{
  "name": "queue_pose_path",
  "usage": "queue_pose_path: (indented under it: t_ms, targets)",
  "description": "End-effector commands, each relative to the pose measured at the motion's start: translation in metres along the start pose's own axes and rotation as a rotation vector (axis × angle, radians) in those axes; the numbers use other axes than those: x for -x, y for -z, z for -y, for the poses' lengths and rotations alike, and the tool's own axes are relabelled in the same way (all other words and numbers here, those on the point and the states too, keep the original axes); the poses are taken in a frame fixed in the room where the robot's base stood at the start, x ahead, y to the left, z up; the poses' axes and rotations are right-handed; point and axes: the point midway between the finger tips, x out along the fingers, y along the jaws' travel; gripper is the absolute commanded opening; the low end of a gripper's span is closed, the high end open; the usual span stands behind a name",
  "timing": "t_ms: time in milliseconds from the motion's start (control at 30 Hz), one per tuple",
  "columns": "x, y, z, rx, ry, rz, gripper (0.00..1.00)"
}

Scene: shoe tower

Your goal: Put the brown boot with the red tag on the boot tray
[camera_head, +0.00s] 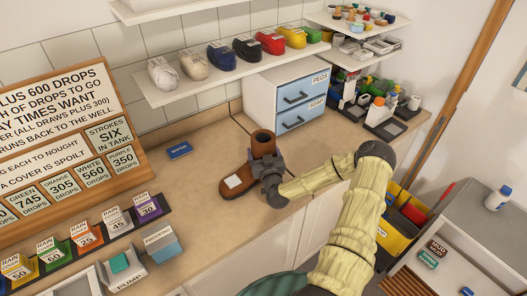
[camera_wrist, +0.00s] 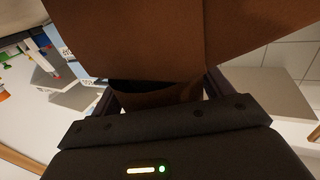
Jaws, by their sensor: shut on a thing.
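A brown boot (camera_head: 236,187) is upright at the counter's front edge, its open shaft at the top and its toe towards the lower left. A white patch lies on its foot; I see no red tag. My gripper (camera_head: 263,168) is shut on the boot from the right. In the wrist view the boot (camera_wrist: 150,45) fills the upper middle between the fingers of my gripper (camera_wrist: 160,95). I cannot tell whether the sole touches the counter. I cannot single out the boot tray for sure.
The counter (camera_head: 195,190) is clear around a small blue item (camera_head: 179,150). Labelled boxes (camera_head: 85,236) line the left front. A slatted rack (camera_head: 410,275) and yellow bin (camera_head: 396,228) are lower right.

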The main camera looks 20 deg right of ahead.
Motion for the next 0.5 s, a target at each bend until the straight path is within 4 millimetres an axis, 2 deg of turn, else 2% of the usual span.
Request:
queue_pose_path:
  t_ms: [267,300,367,500]
  targets:
    - [-0.0004,-0.0016,0.0004,0.000,0.001,-0.003,0.12]
    - [-0.0001,-0.0017,0.0001,0.001,0.000,0.000,0.87]
    - [-0.0001,-0.0015,0.0002,0.000,0.000,0.000,0.99]
    - [-0.0001,-0.0014,0.0001,0.000,0.000,0.000,1.00]
